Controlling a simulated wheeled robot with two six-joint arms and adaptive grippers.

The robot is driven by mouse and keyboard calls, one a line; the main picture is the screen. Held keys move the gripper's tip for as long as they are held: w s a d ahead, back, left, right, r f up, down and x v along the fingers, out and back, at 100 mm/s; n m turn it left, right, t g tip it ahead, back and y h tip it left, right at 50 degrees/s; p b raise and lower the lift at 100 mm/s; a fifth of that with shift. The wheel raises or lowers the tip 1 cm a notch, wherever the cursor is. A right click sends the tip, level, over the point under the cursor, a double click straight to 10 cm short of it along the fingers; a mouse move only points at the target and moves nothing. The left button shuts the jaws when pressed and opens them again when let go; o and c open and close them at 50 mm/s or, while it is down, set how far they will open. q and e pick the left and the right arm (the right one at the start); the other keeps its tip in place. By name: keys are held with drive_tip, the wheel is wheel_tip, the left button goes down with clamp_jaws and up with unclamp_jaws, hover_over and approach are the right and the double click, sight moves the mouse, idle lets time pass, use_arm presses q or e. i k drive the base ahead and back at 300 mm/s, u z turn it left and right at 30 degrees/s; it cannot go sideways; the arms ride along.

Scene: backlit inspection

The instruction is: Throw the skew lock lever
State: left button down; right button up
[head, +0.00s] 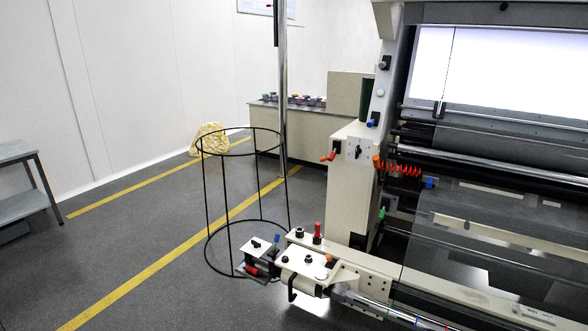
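I cannot tell which lever is the skew lock lever. Several coloured levers and knobs show on the machine (350,210) at the right. A red-handled lever (328,157) sits on the left side of its upright, with an orange knob (376,162) near it. A blue handle (372,123) is higher up and a green one (382,214) lower down. A red upright handle (317,230) stands on the low front beam, near a small blue handle (277,240). Neither of my grippers is in view.
A black wire hoop frame (204,190) stands on the floor left of the machine. A backlit white panel (510,70) is at the upper right. A grey bench (18,152) is at the left edge.

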sight(332, 156)
drive_tip(key=i, duration=1.65)
drive_tip(key=u, duration=1)
drive_tip(key=i, duration=1.15)
drive_tip(key=z, duration=3.3)
